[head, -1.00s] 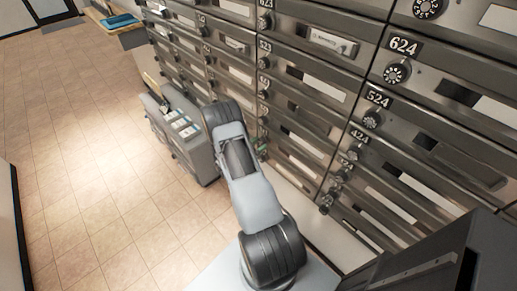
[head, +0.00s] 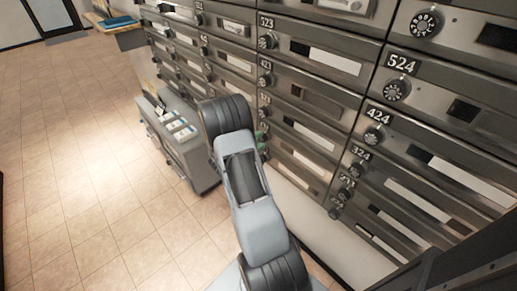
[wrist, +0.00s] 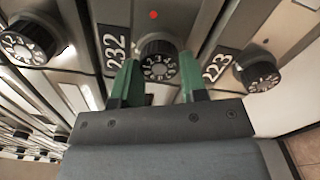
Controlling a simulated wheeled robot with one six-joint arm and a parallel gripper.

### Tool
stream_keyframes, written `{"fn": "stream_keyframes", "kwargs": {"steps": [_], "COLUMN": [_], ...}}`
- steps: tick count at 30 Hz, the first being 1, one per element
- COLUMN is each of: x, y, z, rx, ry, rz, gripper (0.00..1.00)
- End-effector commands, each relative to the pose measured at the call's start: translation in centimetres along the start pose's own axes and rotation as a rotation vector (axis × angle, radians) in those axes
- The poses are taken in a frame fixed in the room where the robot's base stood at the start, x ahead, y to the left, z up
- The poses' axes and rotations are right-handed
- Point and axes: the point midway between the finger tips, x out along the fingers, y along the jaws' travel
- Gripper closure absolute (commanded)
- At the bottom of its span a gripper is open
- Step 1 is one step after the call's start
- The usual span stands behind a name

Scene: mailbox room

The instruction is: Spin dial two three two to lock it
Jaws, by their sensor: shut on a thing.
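In the wrist view the dial beside the label 232 (wrist: 116,48) is a round black knob (wrist: 158,64) with white numbers around its face. My gripper (wrist: 160,76) has two green fingers, one on each side of this dial, and is shut on it. A small red dot (wrist: 153,15) shows just above the dial. The dial itself is hidden there.
Another dial (wrist: 28,42) is at the left in the wrist view, and one (wrist: 260,76) at the right by a second label. In the head view a grey cabinet (head: 180,145) stands left of my arm, close to the mailbox wall. Tiled floor (head: 70,180) is clear at the left.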

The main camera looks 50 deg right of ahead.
Motion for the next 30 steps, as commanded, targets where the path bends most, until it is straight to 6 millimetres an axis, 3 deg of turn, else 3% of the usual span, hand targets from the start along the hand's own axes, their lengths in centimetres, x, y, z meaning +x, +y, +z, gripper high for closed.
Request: {"fn": "stream_keyframes", "kwargs": {"steps": [1, 30], "x": [0.01, 0.00], "y": [-0.75, -0.63], "z": [-0.29, -0.15], "rx": [0.046, 0.967], "ry": [-0.001, -0.001], "rz": [0.001, 0.000], "gripper": [0.84, 0.84]}}
